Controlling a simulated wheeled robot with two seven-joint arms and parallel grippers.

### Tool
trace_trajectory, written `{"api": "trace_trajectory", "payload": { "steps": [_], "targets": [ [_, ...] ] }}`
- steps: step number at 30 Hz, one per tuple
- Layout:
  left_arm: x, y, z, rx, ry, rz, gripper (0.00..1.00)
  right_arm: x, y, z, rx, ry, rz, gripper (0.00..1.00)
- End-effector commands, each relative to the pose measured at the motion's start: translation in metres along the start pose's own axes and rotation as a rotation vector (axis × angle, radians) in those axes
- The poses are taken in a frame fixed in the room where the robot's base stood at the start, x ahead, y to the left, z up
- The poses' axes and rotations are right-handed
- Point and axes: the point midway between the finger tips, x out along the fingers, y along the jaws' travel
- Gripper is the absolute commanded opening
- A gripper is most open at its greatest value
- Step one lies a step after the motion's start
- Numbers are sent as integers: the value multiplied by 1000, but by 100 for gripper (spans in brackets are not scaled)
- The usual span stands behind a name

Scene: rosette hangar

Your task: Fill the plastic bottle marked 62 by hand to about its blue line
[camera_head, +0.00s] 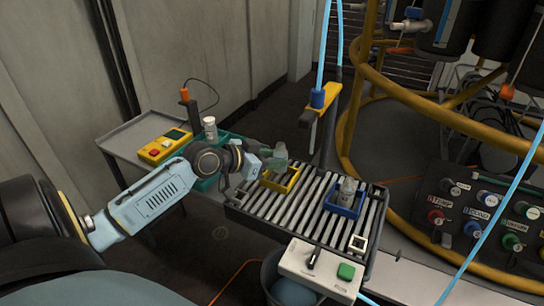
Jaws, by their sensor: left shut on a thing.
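My left gripper (266,160) reaches in from the left and is shut on a clear, greenish plastic bottle (280,153). This bottle is upright at the yellow tray (291,184) on the roller rack; I cannot tell whether it touches the tray. A second clear bottle (347,188) stands in the blue tray (346,207) to the right. A pale bottle (210,128) stands by the teal tray (234,139) behind my left arm. No number or blue line is readable on any bottle. My right gripper is not in view.
A blue and yellow nozzle fitting (318,99) on a hose stands behind the rack (265,211). A white control box (318,268) with a lever and green button is in front. A yellow device (163,147) sits on the side table. A colored button panel (480,215) is at right.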

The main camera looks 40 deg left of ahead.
Motion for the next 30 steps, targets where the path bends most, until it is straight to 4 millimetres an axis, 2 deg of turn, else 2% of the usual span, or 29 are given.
{"api": "trace_trajectory", "payload": {
  "steps": [16, 30],
  "targets": [
    [1, 0, 2, 0, 0, 0, 13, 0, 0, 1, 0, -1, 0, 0],
    [8, 0, 19, 0, 0, 0, 13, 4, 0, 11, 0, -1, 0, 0]
  ]
}}
